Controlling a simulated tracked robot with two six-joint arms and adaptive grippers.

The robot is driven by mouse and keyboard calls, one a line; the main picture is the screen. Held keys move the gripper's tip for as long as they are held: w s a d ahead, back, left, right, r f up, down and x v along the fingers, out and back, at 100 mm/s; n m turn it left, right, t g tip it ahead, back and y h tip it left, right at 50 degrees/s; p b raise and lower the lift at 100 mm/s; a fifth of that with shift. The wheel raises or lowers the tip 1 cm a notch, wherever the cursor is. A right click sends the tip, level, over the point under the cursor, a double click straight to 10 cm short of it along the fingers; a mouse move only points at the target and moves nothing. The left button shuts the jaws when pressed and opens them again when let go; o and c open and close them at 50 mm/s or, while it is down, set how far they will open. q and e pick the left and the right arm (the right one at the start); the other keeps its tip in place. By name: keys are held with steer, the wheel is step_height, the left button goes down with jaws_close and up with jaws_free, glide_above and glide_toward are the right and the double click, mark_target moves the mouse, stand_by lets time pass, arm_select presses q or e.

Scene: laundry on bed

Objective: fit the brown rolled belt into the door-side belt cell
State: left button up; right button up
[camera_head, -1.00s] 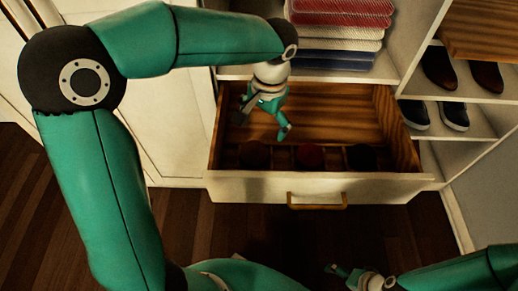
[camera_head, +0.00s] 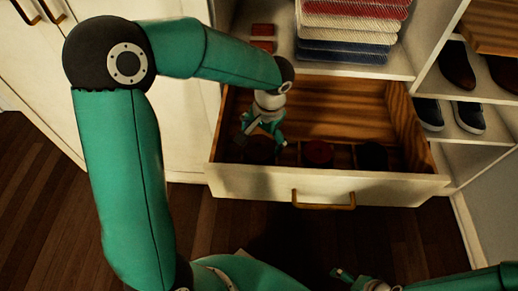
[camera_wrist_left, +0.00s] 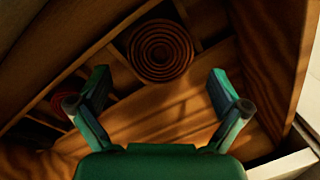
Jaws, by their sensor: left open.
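The brown rolled belt (camera_head: 260,150) is at the left front of the open drawer (camera_head: 225,178), partly hidden by my left gripper (camera_head: 262,137) in the head view. In the left wrist view the brown rolled belt (camera_wrist_left: 160,50) lies flat as a round coil between thin wooden dividers (camera_wrist_left: 117,57); I cannot tell how deep it sits. My left gripper (camera_wrist_left: 158,95) is open, with its fingers apart and clear of the coil in that view. My right gripper (camera_head: 350,279) is low at the bottom edge, away from the drawer; its opening is unclear.
A dark red roll (camera_head: 318,152) and a black roll (camera_head: 373,156) sit in the same front row. Folded clothes (camera_head: 350,30) are stacked on the shelf above. Shoes (camera_head: 468,116) stand on shelves at right. The drawer's rear floor looks bare.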

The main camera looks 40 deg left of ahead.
mark_target(260, 146)
arm_select(q)
steer(key=f, duration=0.4)
steer(key=shift+a+f+b, duration=0.25)
steer(key=shift+a+b, duration=0.05)
steer(key=shift+b, duration=0.1)
steer(key=c, duration=1.2)
steer(key=shift+w+r, duration=0.1)
steer(key=shift+c, duration=0.3)
steer(key=shift+r, duration=0.1)
